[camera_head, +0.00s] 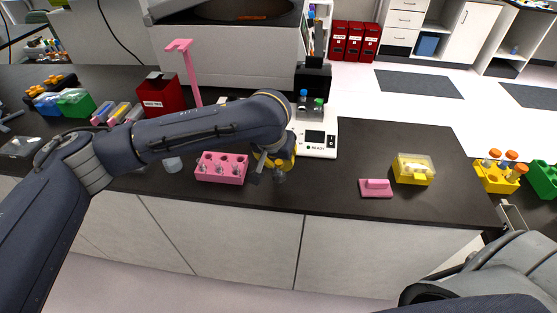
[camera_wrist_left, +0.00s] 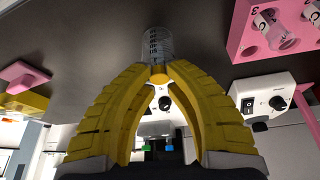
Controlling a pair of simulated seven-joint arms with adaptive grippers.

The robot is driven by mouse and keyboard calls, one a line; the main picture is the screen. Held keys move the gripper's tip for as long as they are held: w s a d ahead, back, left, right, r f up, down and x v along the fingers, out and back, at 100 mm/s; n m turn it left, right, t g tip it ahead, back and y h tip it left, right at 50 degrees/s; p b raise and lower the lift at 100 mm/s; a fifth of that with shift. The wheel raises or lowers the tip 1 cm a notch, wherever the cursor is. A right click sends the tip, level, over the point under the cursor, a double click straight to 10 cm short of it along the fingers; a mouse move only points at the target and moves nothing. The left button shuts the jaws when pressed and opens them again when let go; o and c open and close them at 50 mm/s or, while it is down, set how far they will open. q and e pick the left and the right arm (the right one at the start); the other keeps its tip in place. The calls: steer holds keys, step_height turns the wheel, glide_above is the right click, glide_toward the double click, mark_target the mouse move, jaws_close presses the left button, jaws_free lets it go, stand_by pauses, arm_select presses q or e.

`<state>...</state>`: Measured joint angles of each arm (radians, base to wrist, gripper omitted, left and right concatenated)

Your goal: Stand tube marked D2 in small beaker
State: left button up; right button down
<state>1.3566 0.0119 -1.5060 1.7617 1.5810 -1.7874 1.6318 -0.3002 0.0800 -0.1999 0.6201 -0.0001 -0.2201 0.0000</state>
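My left gripper (camera_head: 277,168) is low over the front of the bench, just right of the pink tube rack (camera_head: 221,178). In the left wrist view its yellow fingers (camera_wrist_left: 158,74) curve in until the tips nearly meet. A small clear vessel with dark marks (camera_wrist_left: 155,43) shows right at the tips. An orange-yellow spot lies between them, and I cannot tell whether it is part of a held tube. Clear tubes stand in the pink rack, and one (camera_wrist_left: 282,37) shows in the wrist view. I cannot read D2 anywhere. My right gripper is not in view.
Another clear vessel (camera_head: 173,164) stands left of the pink rack. A white device (camera_head: 318,138) is behind the gripper. A pink block (camera_head: 376,188), a yellow box (camera_head: 413,170) and a yellow rack with orange-capped tubes (camera_head: 497,177) are to the right.

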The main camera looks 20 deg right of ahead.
arm_select(q)
steer(key=o, duration=0.4)
